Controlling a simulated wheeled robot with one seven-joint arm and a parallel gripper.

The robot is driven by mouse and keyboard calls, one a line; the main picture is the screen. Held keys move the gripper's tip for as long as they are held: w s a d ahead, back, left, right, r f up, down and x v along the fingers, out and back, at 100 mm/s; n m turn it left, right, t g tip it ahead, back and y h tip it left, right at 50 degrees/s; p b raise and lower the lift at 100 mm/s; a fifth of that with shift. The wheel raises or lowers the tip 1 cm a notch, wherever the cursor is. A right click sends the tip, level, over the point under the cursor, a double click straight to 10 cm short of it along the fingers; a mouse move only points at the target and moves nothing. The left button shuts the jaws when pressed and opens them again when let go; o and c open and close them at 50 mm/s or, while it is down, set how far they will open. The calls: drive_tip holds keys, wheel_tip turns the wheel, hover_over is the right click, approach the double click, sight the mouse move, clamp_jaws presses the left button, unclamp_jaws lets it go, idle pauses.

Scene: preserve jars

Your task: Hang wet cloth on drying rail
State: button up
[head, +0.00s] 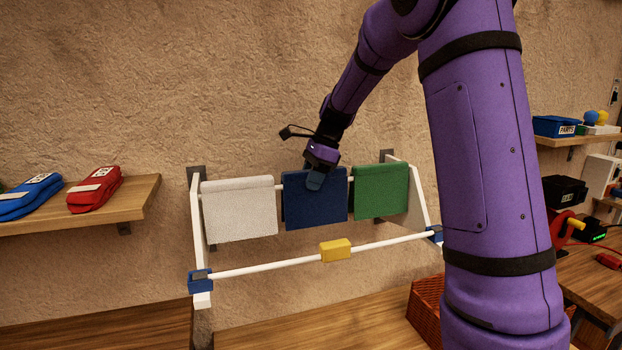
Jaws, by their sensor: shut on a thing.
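The drying rail is a white wall frame with a rear bar and a lower front bar (280,264). Three cloths hang side by side over the rear bar: a white cloth (240,212), a blue cloth (316,205) and a green cloth (380,194). My gripper (315,180) is at the top edge of the blue cloth, pointing down, and is shut on it. The blue cloth hangs flat between the other two. The gripped fold is partly hidden by the fingers. Which cloths are wet cannot be told.
A yellow block (336,250) sits on the front bar. A wooden shelf (140,198) at left holds blue and red pouches (96,190). An orange basket (424,312) stands below at right. A workbench and another shelf (570,140) are at far right.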

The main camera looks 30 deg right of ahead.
drive_tip(key=shift+f, duration=0.2)
drive_tip(key=o, duration=0.9)
drive_tip(key=v, duration=1)
drive_tip(key=shift+d+r, duration=0.2)
drive_tip(key=shift+r, duration=0.15)
